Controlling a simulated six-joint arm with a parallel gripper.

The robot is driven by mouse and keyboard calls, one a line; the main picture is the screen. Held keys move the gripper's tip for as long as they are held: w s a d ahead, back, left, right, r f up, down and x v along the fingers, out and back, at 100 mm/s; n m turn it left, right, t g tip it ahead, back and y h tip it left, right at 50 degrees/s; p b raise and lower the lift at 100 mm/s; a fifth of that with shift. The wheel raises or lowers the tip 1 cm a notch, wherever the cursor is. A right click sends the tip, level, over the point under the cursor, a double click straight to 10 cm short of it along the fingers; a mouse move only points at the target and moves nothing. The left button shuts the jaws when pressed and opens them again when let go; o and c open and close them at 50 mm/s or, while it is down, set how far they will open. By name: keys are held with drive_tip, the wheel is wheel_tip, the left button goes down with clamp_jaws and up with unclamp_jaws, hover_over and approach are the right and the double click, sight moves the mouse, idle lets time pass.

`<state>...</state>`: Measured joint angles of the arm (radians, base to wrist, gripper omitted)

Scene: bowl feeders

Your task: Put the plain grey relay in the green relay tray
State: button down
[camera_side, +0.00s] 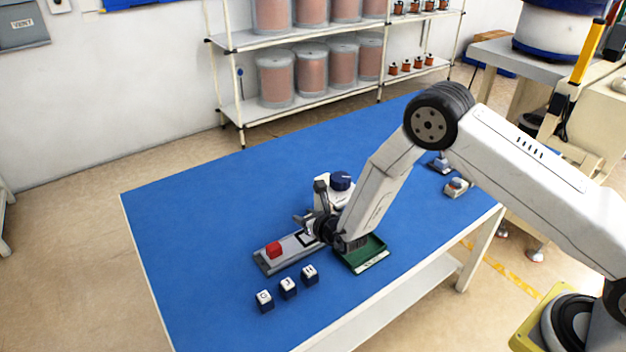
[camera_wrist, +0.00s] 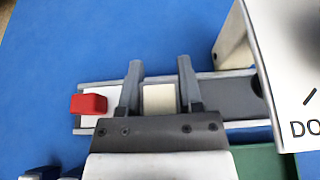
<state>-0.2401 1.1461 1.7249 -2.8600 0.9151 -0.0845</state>
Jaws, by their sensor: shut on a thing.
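The plain grey relay (camera_wrist: 159,98) shows as a pale, blank block between the two fingers of my gripper (camera_wrist: 158,72) in the wrist view. My gripper is shut on it, over a long grey holder. I cannot tell whether the relay still touches the holder. In the side view my gripper (camera_side: 305,224) is low over the holder's right end, and the relay cannot be made out. The green relay tray (camera_side: 375,246) lies just right of the holder, partly behind my wrist. Its edge shows at the lower right of the wrist view (camera_wrist: 265,164).
A red block (camera_side: 273,249) sits on the left end of the grey holder (camera_side: 268,266). Three lettered cubes (camera_side: 288,288) stand in front. The blue table's left side is clear.

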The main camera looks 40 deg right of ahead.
drive_tip(key=d+r+v, duration=0.1)
drive_tip(key=v, duration=0.6)
drive_tip(key=w+d+r+v, duration=0.1)
drive_tip(key=v, duration=0.6)
drive_tip(key=shift+s+r, duration=0.3)
drive_tip(key=shift+r, duration=0.2)
drive_tip(key=shift+r, duration=0.1)
drive_tip(key=d+r+m+h, duration=0.1)
drive_tip(key=d+r, duration=0.3)
drive_tip(key=r, duration=0.5)
drive_tip(key=d+r+m+h, duration=0.2)
drive_tip(key=d+r+h, duration=0.1)
drive_tip(key=r, duration=0.6)
drive_tip(key=shift+w+d, duration=0.4)
drive_tip(key=shift+d, duration=0.1)
